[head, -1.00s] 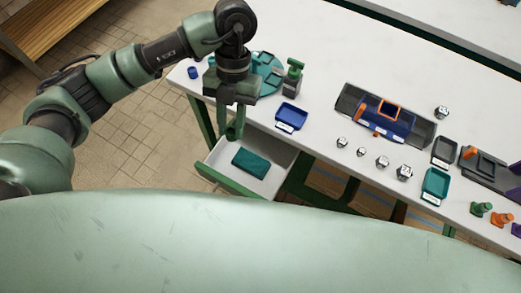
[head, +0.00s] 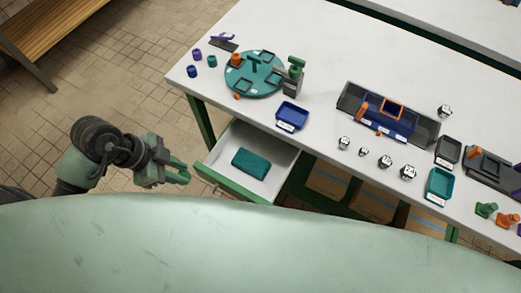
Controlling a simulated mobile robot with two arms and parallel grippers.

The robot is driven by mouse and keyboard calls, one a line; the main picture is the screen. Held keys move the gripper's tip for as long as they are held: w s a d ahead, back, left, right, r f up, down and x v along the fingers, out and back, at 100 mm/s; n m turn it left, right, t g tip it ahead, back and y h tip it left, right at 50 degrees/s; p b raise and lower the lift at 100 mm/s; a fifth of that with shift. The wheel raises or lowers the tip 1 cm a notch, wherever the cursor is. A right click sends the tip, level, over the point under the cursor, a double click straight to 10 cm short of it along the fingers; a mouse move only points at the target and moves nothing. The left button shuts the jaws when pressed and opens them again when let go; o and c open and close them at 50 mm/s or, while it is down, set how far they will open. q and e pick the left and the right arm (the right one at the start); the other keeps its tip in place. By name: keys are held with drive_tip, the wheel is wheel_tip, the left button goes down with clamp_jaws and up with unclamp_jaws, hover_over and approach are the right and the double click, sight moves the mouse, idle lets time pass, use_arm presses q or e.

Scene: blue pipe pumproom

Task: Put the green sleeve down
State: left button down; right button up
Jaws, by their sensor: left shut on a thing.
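My left gripper (head: 180,172) is at the lower left, over the tiled floor and just left of the open drawer's front corner. Its green fingers point right and are shut on a small green thing, taken as the green sleeve, hard to tell apart from the fingers. Small upright cylinders stand on the table's left corner: a purple one (head: 196,54), a blue one (head: 192,72) and a teal one (head: 212,61). My right gripper is not in view.
The open drawer (head: 277,172) holds a teal block (head: 251,162). A teal round plate (head: 252,86) with parts, a blue tray (head: 292,116) and a dark fixture (head: 347,99) stand on the white table (head: 320,55). Bare tabletop lies behind them.

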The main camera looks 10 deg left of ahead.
use_arm(q)
drive_tip(key=shift+s+a+f, duration=0.1)
drive_tip(key=shift+a, duration=0.05)
drive_tip(key=shift+w+n, duration=0.3)
drive_tip(key=w+d+p, duration=0.1)
drive_tip(key=w+d, duration=0.2)
drive_tip(key=w, duration=0.6)
drive_tip(key=w+d+p, duration=0.2)
drive_tip(key=w+d, duration=0.1)
drive_tip(key=w, duration=0.5)
wheel_tip(320, 180, down, 7)
drive_tip(key=w, duration=0.1)
drive_tip(key=shift+d, duration=0.3)
drive_tip(key=shift+f, duration=0.2)
drive_tip(key=shift+f, duration=0.35)
drive_tip(key=c, duration=1.2)
unclamp_jaws()
drive_tip(key=shift+o, duration=0.2)
